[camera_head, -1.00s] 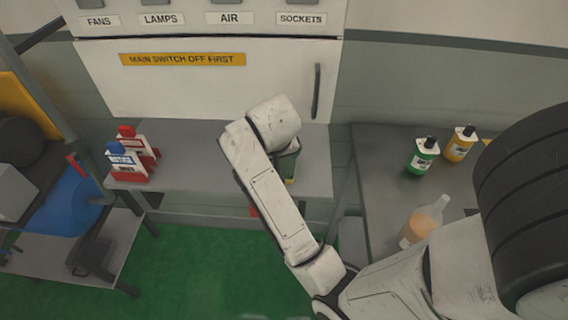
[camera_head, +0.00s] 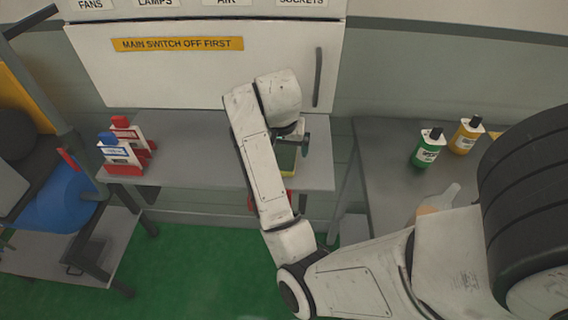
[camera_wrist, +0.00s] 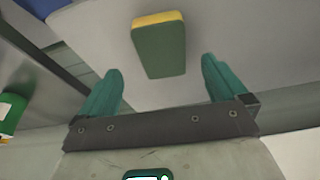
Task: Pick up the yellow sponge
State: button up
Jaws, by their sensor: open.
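The sponge (camera_wrist: 159,47) lies on the grey table in the wrist view, its green face toward the camera and a yellow edge along its far side. My gripper (camera_wrist: 160,88) is open, with its two teal fingers apart and nothing between them. The sponge is ahead of the fingertips, in line with the gap and apart from both. In the head view the sponge (camera_head: 286,165) shows only in part below my gripper (camera_head: 300,146); my arm hides the rest.
Green (camera_head: 427,148) and yellow (camera_head: 467,135) bottles stand on the right table (camera_head: 380,165), near a clear bottle partly behind my arm. A white cabinet (camera_head: 200,75) is behind.

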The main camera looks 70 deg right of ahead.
aim_at(284, 155)
jog(key=shift+w+p+x, duration=0.2)
jog(key=shift+p+x, duration=0.2)
jog(key=shift+x, duration=2.15)
jog(key=shift+d+f, duration=0.15)
jog(key=shift+c, duration=0.2)
jog(key=c, duration=1.1)
